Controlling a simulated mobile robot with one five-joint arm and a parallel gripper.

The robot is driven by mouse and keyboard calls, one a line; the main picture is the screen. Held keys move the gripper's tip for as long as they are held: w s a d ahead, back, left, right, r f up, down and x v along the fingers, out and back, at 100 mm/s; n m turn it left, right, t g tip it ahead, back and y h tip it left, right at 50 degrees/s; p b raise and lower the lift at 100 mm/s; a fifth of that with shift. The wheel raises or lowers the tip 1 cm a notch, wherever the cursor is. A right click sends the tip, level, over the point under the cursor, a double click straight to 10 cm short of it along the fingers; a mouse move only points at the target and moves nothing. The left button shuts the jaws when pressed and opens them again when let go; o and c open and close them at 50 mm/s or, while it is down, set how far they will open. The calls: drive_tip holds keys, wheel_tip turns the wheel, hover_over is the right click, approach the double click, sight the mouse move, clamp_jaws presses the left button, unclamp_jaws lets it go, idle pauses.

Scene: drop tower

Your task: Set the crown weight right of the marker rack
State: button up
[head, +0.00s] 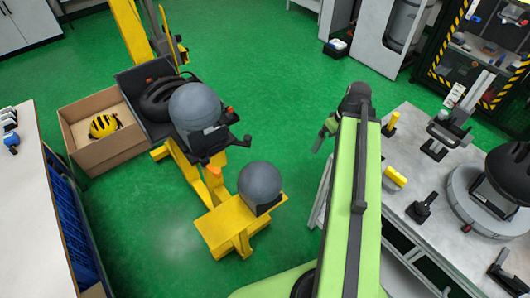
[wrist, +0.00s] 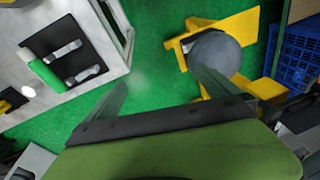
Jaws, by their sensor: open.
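My gripper (wrist: 158,78) is open and empty in the wrist view, its two fingers spread above the green floor. In the head view it shows only partly, at the far end of my green arm (head: 326,130), left of the right-hand bench. I cannot surely pick out the crown weight or the marker rack. Candidates on the bench are small: a yellow block (head: 394,176), a dark piece with a knob (head: 424,206) and an upright yellow piece (head: 392,123). My arm hides part of the bench's left side.
The grey bench (head: 400,232) also carries a round turntable (head: 462,190) with a black dome. A yellow stand (head: 225,222) holds a grey ball (head: 260,183); another grey ball (head: 194,106) sits farther back. A cardboard box (head: 92,160) holds a yellow helmet. Green floor between is clear.

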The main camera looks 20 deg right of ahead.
drive_tip(key=w+a+m+h, duration=0.1)
drive_tip(key=w+a, duration=0.1)
drive_tip(key=a, duration=1.2)
drive_tip(key=w+a+g, duration=0.1)
drive_tip(key=w+a, duration=0.2)
drive_tip(key=a, duration=1.1)
drive_tip(key=shift+a+f+m+h, duration=0.15)
drive_tip(key=shift+f+m+h, duration=0.05)
drive_tip(key=shift+m+h, duration=0.2)
